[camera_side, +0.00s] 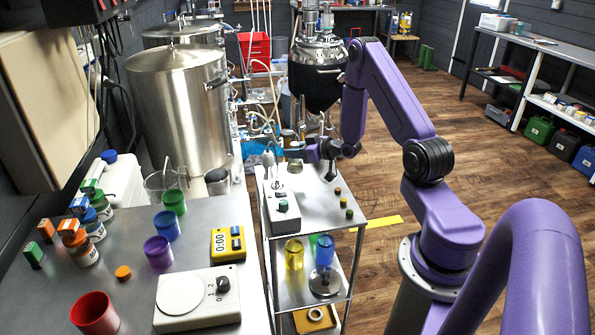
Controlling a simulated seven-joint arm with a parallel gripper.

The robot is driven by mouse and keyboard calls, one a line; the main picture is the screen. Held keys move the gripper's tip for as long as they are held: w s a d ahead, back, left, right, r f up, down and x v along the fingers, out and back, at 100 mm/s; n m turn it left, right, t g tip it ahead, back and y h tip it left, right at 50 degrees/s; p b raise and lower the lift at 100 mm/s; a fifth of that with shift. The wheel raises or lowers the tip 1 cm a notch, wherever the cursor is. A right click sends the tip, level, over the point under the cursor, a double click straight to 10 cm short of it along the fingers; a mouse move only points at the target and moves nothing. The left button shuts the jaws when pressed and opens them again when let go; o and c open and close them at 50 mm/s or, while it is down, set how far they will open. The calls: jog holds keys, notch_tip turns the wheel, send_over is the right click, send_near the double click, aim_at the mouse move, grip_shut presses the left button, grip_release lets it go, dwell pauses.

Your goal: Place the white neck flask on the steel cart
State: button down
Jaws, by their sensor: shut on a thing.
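My gripper (284,153) reaches left from the wrist, above the far end of the steel cart (322,222). It is shut on a small pale flask with a narrow neck, the white neck flask (268,158). The flask looks roughly upright, near the cart's far left corner. I cannot tell whether its base touches the cart top or hangs above it. The fingertips are small and dark here, and they partly hide the flask's neck.
On the cart top stand a grey device with a knob (283,217), a small metallic piece (295,166) and several small coloured knobs at the right. The middle is clear. Left is a bench (120,285) with coloured cups, jars and a scale. A steel tank (180,105) stands behind.

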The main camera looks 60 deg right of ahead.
aim_at(301, 163)
jog(key=shift+f, duration=2.4)
jog(key=shift+f, duration=0.1)
jog(key=c, duration=0.8)
grip_release()
jog(key=shift+f, duration=0.1)
